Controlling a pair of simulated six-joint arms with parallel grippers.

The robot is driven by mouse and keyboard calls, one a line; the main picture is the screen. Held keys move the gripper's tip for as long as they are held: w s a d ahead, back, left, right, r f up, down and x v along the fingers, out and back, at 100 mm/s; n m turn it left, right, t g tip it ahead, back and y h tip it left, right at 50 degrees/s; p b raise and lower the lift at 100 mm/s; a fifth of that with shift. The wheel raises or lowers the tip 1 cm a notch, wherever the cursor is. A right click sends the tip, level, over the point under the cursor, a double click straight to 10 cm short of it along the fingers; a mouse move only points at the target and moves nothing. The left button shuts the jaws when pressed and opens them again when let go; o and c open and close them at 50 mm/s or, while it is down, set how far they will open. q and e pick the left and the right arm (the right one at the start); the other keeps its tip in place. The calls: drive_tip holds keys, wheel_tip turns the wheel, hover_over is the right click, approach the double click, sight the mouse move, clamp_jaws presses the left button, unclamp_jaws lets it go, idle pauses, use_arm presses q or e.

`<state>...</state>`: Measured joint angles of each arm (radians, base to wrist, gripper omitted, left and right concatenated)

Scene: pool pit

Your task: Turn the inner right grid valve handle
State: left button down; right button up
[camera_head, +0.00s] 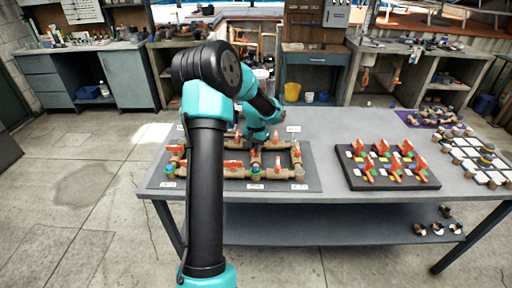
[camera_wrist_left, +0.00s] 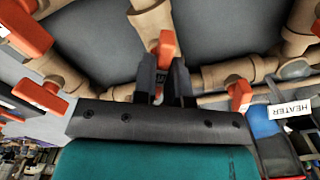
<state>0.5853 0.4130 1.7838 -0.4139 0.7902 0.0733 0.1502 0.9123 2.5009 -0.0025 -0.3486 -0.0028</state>
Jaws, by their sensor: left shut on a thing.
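The pipe grid (camera_head: 215,172) of tan pipes with orange valve handles lies on a dark board on the grey table. My left arm reaches over it from the front, and the wrist covers part of the grid's back middle. In the left wrist view my left gripper (camera_wrist_left: 165,85) is shut on an orange valve handle (camera_wrist_left: 167,48), with its two dark fingers on either side of it. The handle sits on a tan pipe fitting (camera_wrist_left: 150,20). In the head view I cannot clearly see the fingertips. My right gripper is not in view.
Other orange handles are close by in the left wrist view, one at right (camera_wrist_left: 239,95) beside a HEATER label (camera_wrist_left: 290,110) and one at left (camera_wrist_left: 38,96). A black board (camera_head: 385,182) with several orange-handled valves lies right of the grid. Bare table separates them.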

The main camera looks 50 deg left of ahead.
use_arm(q)
drive_tip(key=m, duration=1.2)
idle(0.4)
drive_tip(key=c, duration=1.2)
unclamp_jaws()
drive_tip(key=shift+o, duration=0.2)
wheel_tip(320, 180, up, 18)
drive_tip(key=shift+f, duration=0.25)
drive_tip(key=shift+w+f, duration=0.1)
